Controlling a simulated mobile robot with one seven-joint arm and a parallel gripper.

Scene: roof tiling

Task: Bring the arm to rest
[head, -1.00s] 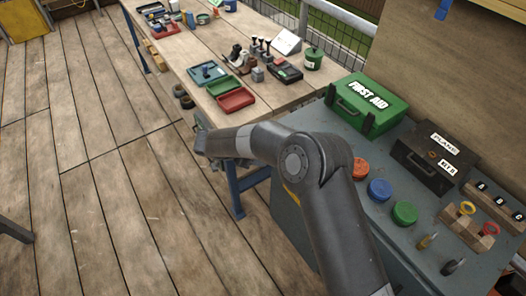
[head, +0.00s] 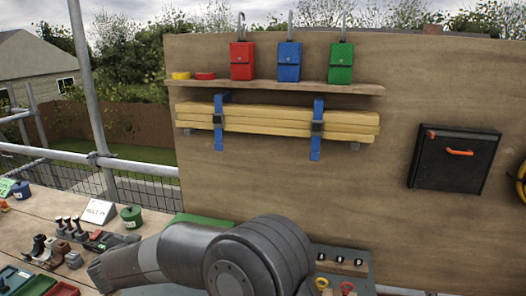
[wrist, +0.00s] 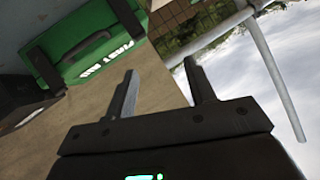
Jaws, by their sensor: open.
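My gripper (wrist: 158,95) shows in the wrist view with its two dark fingers spread apart and nothing between them. A green first aid case (wrist: 85,45) lies beyond it at the upper left of that view, apart from the fingers. In the head view my arm crosses the lower middle and bends to the left over the workbench. The gripper itself cannot be made out in the head view.
A plywood board (head: 270,190) stands behind the arm, with a shelf (head: 300,87), red, blue and green pouches, and strapped timber (head: 270,122). A black box (head: 455,158) hangs at right. The workbench (head: 45,208) at left holds several tools. Scaffold poles (head: 90,90) stand at left.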

